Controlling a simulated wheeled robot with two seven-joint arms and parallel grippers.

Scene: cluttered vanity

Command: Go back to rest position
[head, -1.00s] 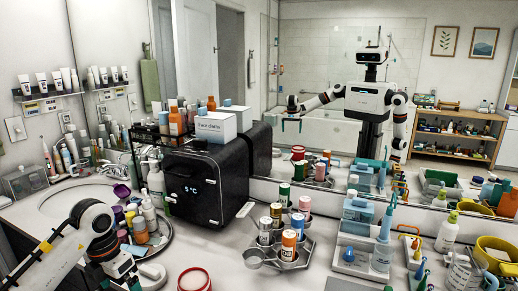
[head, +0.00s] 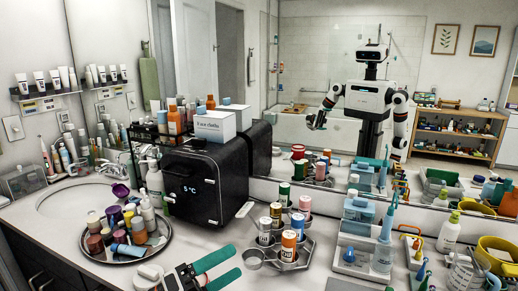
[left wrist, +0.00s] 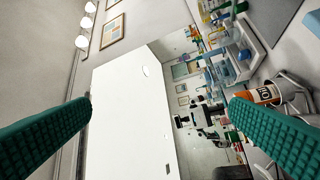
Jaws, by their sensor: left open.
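My left gripper (head: 237,261) shows at the bottom middle of the head view, over the front of the vanity counter. Its two teal fingers are apart and point right, with nothing between them. In the left wrist view the ribbed teal fingers (left wrist: 160,103) are spread wide at either side, also empty. An orange-labelled container (left wrist: 262,94) appears close to the right finger there; I cannot tell whether they touch. My right gripper is not in direct view.
A round tray (head: 131,258) of bottles and jars stands left of the gripper. A black appliance (head: 205,185) stands behind. A mirror (head: 315,65) runs along the back. Little counter is free.

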